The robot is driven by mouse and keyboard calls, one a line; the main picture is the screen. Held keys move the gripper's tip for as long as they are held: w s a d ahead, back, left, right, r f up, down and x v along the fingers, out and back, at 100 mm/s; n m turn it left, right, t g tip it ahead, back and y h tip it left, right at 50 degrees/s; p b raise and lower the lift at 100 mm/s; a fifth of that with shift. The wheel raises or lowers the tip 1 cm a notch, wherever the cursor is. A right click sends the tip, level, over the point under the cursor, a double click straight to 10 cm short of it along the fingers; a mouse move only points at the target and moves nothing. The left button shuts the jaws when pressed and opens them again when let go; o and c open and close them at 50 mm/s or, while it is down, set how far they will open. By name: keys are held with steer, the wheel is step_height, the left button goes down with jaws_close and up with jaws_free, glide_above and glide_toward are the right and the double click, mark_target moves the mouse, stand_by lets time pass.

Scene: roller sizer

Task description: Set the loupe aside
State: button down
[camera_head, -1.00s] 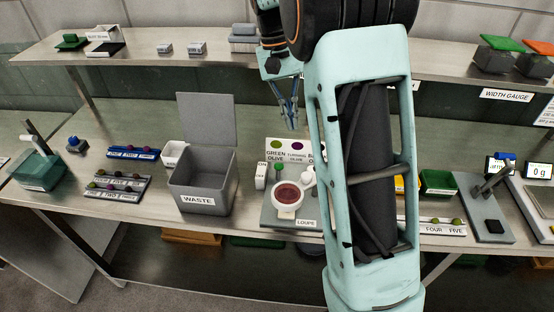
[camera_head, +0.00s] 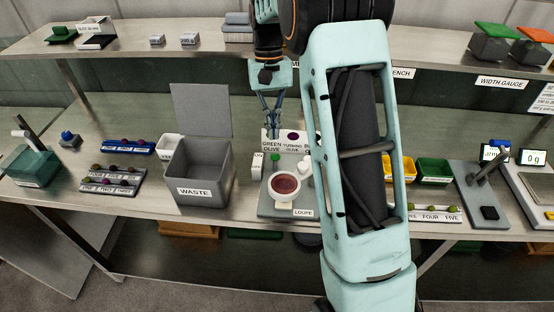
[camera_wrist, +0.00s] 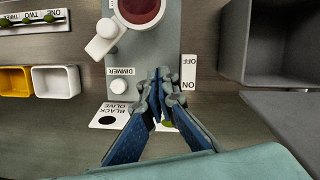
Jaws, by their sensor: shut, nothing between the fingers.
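The loupe (camera_head: 285,186) is a white ring with a dark red centre, over a grey base plate (camera_head: 268,207) labelled LOUPE. In the wrist view the loupe (camera_wrist: 140,8) is cut off by the top edge, with a white arm (camera_wrist: 106,36) beside it. My gripper (camera_head: 272,134) is behind the loupe, over the olive cards, and apart from it. In the wrist view my gripper (camera_wrist: 163,74) has its fingertips together, empty, between the dimmer knob (camera_wrist: 122,86) and the ON/OFF label (camera_wrist: 188,74). Part of my arm hides the area right of the loupe.
The grey WASTE bin (camera_head: 200,192) with a raised lid stands left of the loupe. Olive cards (camera_head: 285,142) stand behind it. Sorting racks (camera_head: 112,180) lie farther left. A green tray (camera_head: 433,172) and a scale (camera_head: 532,182) are at right. A shelf (camera_head: 150,40) runs behind.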

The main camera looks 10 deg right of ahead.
mark_target(296, 175)
steer(key=s+f+p, duration=0.1)
steer(key=s+f, duration=0.4)
steer(key=f, duration=0.1)
steer(key=shift+s+a, duration=0.15)
steer(key=shift+s, duration=0.15)
